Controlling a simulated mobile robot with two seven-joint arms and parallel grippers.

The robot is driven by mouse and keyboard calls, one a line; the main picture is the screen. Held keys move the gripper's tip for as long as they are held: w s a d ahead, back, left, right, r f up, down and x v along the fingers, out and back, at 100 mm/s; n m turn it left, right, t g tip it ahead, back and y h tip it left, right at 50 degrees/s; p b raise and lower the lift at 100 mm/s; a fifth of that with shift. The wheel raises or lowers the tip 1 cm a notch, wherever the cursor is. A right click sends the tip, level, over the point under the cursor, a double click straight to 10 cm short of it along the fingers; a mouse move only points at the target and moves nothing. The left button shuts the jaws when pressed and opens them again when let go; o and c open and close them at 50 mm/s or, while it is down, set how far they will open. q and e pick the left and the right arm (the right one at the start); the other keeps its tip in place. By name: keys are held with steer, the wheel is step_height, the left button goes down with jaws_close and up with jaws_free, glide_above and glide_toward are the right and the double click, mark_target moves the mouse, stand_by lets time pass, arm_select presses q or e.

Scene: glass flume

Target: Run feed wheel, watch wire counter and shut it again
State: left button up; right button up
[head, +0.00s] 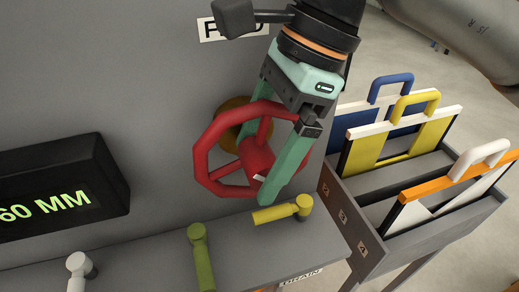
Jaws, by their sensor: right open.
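The red feed wheel (209,152) is mounted on the grey panel, with a brass-coloured hub behind it. A white mark shows near its centre. My right gripper (265,150) comes down from above and is open at the wheel. One green finger passes in front of the wheel's right side; the other goes behind the upper rim, its tip hidden. I cannot tell whether the fingers touch the wheel. The black counter (108,170) at the left shows "60 MM" in green, its left part cut off by the picture edge. My left gripper is not in view.
Below the wheel, a ledge (150,262) carries a white (77,268), a green (201,262) and a yellow handle (278,213); the yellow one lies sideways. A grey rack (346,222) at the right holds blue-, yellow- and white-handled frames. A DRAIN label (301,276) shows below.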

steer(key=shift+c, duration=0.3)
jaws_close()
stand_by(0.6)
